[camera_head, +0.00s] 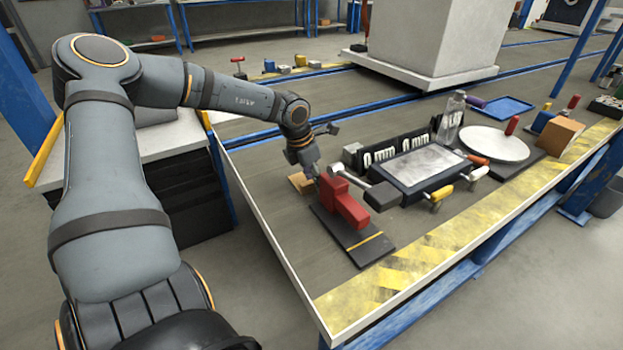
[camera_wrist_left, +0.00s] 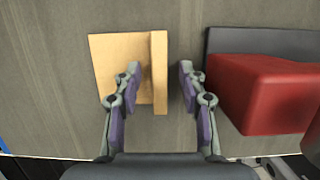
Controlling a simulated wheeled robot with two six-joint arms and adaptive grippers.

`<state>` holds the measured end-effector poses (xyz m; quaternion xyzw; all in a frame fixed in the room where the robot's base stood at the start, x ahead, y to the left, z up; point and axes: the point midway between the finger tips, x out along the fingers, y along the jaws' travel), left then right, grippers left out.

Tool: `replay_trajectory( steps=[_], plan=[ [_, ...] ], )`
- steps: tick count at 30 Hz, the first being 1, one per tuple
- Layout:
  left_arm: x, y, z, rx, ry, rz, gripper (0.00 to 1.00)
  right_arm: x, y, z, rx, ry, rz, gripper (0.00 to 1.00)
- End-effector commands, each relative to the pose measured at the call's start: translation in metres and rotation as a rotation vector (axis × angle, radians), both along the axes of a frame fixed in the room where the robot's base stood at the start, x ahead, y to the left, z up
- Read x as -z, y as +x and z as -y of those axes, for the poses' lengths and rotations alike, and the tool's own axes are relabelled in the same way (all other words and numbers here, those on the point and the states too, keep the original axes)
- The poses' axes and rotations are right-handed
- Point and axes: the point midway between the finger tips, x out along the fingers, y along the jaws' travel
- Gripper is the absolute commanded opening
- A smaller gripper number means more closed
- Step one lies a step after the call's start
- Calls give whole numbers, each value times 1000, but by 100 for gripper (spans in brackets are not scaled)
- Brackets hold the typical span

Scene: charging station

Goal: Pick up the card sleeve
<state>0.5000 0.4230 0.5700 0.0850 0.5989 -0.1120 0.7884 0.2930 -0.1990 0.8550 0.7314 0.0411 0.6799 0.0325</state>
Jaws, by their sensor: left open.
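A tan flat piece with a raised strip along one side, which I take for the card sleeve (camera_wrist_left: 119,62), lies on the grey bench top in the left wrist view. The raised strip (camera_wrist_left: 159,88) shows between the two fingers of my left gripper (camera_wrist_left: 160,74). The fingers are apart, and I cannot tell their height above it. In the head view the card sleeve (camera_head: 299,183) is partly hidden below my left gripper (camera_head: 314,172). My right gripper is not in view.
A red block-shaped fixture (camera_head: 343,200) on a dark plate (camera_head: 362,246) stands close on the right; it also shows in the wrist view (camera_wrist_left: 262,92). A framed grey panel (camera_head: 428,165) and a white disc (camera_head: 494,144) lie farther right. The bench edge (camera_head: 262,225) is to the left.

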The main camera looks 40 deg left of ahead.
Motion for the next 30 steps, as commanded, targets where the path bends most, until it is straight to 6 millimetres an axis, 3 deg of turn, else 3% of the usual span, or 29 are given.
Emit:
replay_trajectory(
  steps=[23,30],
  plan=[
    [4,0,0,0,0,0,42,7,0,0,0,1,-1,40],
    [4,0,0,0,-1,-1,12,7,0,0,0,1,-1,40]
  ],
)
